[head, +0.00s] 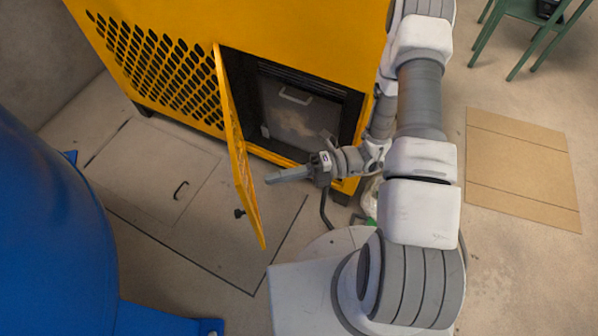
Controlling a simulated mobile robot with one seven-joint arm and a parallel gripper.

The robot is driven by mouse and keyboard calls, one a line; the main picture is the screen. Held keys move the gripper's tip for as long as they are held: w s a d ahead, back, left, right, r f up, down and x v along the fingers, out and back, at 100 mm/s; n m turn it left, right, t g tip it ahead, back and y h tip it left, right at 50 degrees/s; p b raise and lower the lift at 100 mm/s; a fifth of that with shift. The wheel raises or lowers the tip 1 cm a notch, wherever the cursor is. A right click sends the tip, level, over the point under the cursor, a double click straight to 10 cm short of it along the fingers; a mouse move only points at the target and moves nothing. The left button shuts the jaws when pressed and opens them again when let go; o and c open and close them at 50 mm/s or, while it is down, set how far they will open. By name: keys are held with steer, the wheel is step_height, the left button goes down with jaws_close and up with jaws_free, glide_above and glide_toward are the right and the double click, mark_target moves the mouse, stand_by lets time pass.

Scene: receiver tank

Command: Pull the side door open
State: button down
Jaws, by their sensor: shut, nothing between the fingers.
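The side door (240,160) is a yellow panel on a yellow cabinet (270,22). It is hinged at its left edge and stands wide open, swung out toward the camera. A small dark knob (240,213) sticks out from its outer face near the free edge. My gripper (268,181) is shut and empty. It points left, on the inner side of the door, with its tips close to the panel; I cannot tell whether they touch it. The open compartment (300,107) behind shows a grey panel with a light handle (295,96).
A large blue tank (45,220) fills the left side. A floor hatch with a dark handle (181,190) lies left of the door. A flat cardboard sheet (522,165) lies on the right floor, and a green chair (528,12) stands at the top right.

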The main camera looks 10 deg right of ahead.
mark_target(236, 159)
steer(key=shift+s+a+b, duration=0.15)
steer(key=shift+a+b, duration=0.1)
steer(key=shift+a, duration=0.9)
steer(key=shift+s+a+b, duration=0.15)
steer(key=shift+a+b, duration=0.05)
steer(key=shift+a, duration=0.95)
steer(key=shift+a, duration=0.1)
